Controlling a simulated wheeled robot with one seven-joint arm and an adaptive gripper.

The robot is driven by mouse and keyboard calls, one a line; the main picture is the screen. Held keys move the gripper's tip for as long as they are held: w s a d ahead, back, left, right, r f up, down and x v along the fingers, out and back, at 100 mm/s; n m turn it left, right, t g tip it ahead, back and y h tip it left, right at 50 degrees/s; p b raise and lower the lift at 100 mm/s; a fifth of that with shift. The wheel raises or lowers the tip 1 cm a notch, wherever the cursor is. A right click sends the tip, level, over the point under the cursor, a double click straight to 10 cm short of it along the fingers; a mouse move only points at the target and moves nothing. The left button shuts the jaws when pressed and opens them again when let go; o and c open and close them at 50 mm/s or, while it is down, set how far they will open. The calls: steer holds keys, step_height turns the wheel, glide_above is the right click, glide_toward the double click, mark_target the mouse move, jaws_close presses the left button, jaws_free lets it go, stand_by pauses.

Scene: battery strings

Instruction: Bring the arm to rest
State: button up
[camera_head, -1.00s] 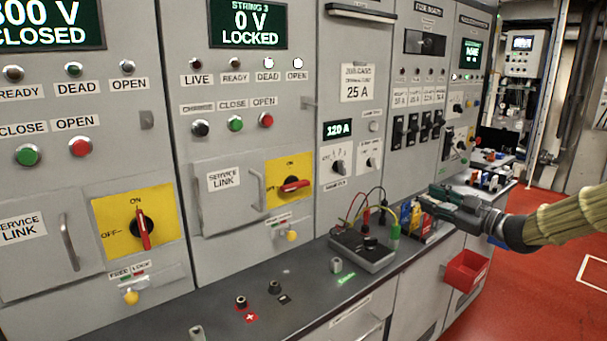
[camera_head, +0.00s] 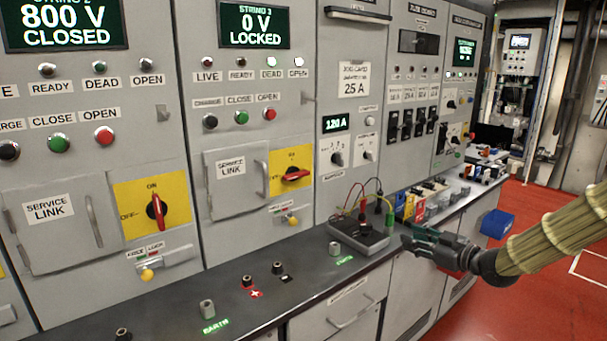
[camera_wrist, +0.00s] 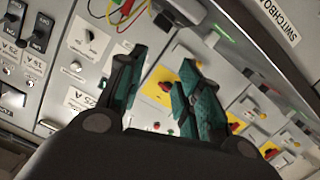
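My arm reaches in from the right in the head view. My gripper (camera_head: 408,240) is in front of the bench edge, beside the grey test box (camera_head: 358,238), and looks clear of it. In the wrist view my gripper (camera_wrist: 163,72) has its two teal fingers apart. Nothing shows between them except the panels behind. No held object is visible. The wrist is tilted, so the panels appear slanted in the wrist view.
The dark bench top (camera_head: 305,262) runs along the grey cabinets, with terminal posts (camera_head: 247,282) and small coloured items on it. A blue bin (camera_head: 497,223) hangs on the bench front. A red bin is mostly hidden behind my gripper. Red floor is open at right.

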steer(key=s+a+f+m+g+h, duration=0.25)
steer(key=s+f, duration=0.35)
steer(key=f, duration=0.4)
steer(key=s+a+f+m+g+h, duration=0.1)
steer(key=s+a+f+m, duration=0.15)
steer(key=s+f, duration=0.55)
steer(key=s+a+f+m+g+h, duration=0.1)
steer(key=s+a+f+m+g, duration=0.2)
steer(key=f, duration=1)
steer(key=s+f+m+g+h, duration=0.1)
steer(key=s+f, duration=0.3)
steer(key=s, duration=0.7)
steer(key=s+f+m+g+h, duration=0.1)
steer(key=s+f+g+h, duration=0.1)
steer(key=s, duration=1)
steer(key=s+f+m+g+h+p, duration=0.1)
steer(key=s+f+g, duration=0.2)
steer(key=s+f, duration=0.4)
steer(key=s, duration=0.5)
steer(key=shift+g+h, duration=0.35)
